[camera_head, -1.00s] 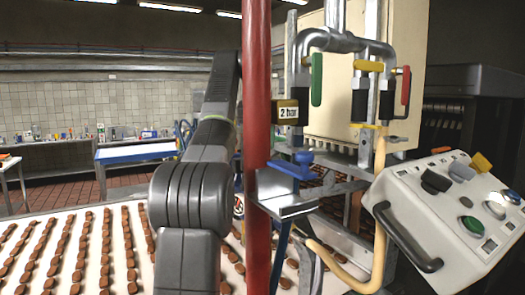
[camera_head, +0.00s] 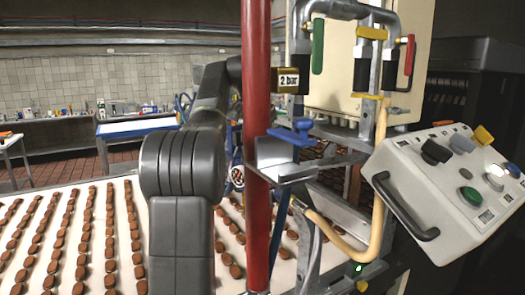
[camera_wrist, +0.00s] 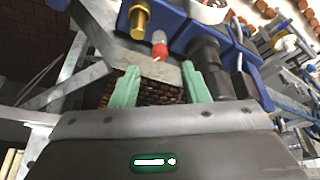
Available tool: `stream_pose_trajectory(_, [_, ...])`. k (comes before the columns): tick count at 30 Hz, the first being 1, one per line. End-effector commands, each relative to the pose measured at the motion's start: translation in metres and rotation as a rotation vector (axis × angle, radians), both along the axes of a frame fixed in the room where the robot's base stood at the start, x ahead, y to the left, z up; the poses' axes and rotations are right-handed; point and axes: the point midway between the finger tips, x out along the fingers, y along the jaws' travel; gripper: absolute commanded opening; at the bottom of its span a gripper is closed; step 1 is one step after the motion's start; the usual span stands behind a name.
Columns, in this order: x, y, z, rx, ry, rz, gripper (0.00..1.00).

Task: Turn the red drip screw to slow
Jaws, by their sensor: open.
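In the wrist view a small red screw (camera_wrist: 159,46) with a pale end sits beside a brass fitting (camera_wrist: 140,20) on a blue and grey metal assembly. I take it for the red drip screw. My gripper (camera_wrist: 160,68) is open, its two green fingers apart and empty. The screw appears between and just beyond the fingertips, a little above their middle in the picture; I see no contact. The screw's slow setting cannot be read. In the head view my grey arm passes behind the red post, and the gripper and screw are not clearly visible.
A red vertical post (camera_head: 256,130) stands close to my arm. Pipes with coloured handles (camera_head: 318,45), a blue valve (camera_head: 294,132) and a tan hose (camera_head: 377,200) crowd its right. A white control box (camera_head: 450,185) stands farther right. Chocolates lie in rows on a white belt (camera_head: 92,240).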

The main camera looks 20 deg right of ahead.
Motion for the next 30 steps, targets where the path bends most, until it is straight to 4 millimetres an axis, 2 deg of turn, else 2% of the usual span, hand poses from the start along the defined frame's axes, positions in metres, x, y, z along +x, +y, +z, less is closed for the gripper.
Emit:
stream_pose_trajectory(3, [0.004, -0.006, -0.020, 0.001, 0.002, 0.000, 0.41])
stream_pose_trajectory(7, [0.008, -0.011, -0.033, 0.001, 0.002, 0.000, 0.41])
stream_pose_trajectory(12, [0.010, -0.014, -0.041, 0.000, 0.000, -0.001, 0.41])
stream_pose_trajectory(19, [0.011, -0.014, -0.042, 0.000, 0.000, 0.000, 0.41])
stream_pose_trajectory(20, [0.011, -0.014, -0.042, 0.000, 0.000, 0.000, 0.40])
stream_pose_trajectory(26, [0.011, -0.014, -0.042, 0.000, 0.000, 0.000, 0.00])
stream_pose_trajectory(30, [0.011, -0.014, -0.041, 0.000, 0.000, 0.005, 0.00])
